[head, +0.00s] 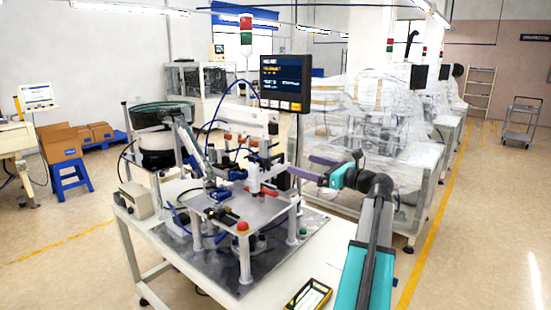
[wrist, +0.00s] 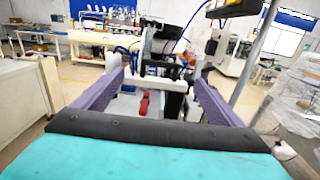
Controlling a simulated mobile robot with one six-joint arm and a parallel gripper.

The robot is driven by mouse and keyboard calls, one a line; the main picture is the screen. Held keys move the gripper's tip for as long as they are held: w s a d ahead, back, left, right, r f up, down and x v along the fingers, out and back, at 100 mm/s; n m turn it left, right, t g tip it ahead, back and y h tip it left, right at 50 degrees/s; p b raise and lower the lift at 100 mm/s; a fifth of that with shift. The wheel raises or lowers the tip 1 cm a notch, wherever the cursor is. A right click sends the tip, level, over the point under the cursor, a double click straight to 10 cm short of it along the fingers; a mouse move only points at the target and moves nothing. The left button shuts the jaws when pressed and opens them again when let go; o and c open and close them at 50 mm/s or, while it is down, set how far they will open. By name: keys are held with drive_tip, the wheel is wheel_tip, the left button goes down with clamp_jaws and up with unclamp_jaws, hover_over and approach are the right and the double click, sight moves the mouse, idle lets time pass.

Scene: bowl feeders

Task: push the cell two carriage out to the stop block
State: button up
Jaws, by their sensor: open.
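My gripper (head: 298,166) reaches in from the right of the near bench cell in the head view. Its two purple fingers are apart with nothing held between them. In the wrist view the open gripper (wrist: 159,78) frames a black, arch-like part (wrist: 160,68) and a red part (wrist: 145,103) beyond the fingertips. The red part (head: 264,193) also shows in the head view, on the raised metal plate (head: 225,207). I cannot tell surely which part is the cell two carriage or which is the stop block. No contact with the fingers is clear.
A red button (head: 242,226) sits at the plate's front. A yellow meter (head: 309,295) lies on the bench. Plastic-wrapped machines (head: 370,125) stand behind my arm.

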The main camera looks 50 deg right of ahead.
sight(277, 156)
drive_tip(key=shift+w+d, duration=0.1)
drive_tip(key=shift+w, duration=0.1)
drive_tip(key=w+p, duration=0.1)
drive_tip(key=w, duration=0.3)
drive_tip(key=w+a+p, duration=0.1)
drive_tip(key=w, duration=0.4)
drive_tip(key=w+p, duration=0.1)
drive_tip(key=w, duration=0.3)
drive_tip(key=shift+w+a, duration=0.15)
drive_tip(key=c, duration=1.5)
drive_tip(key=shift+w, duration=0.1)
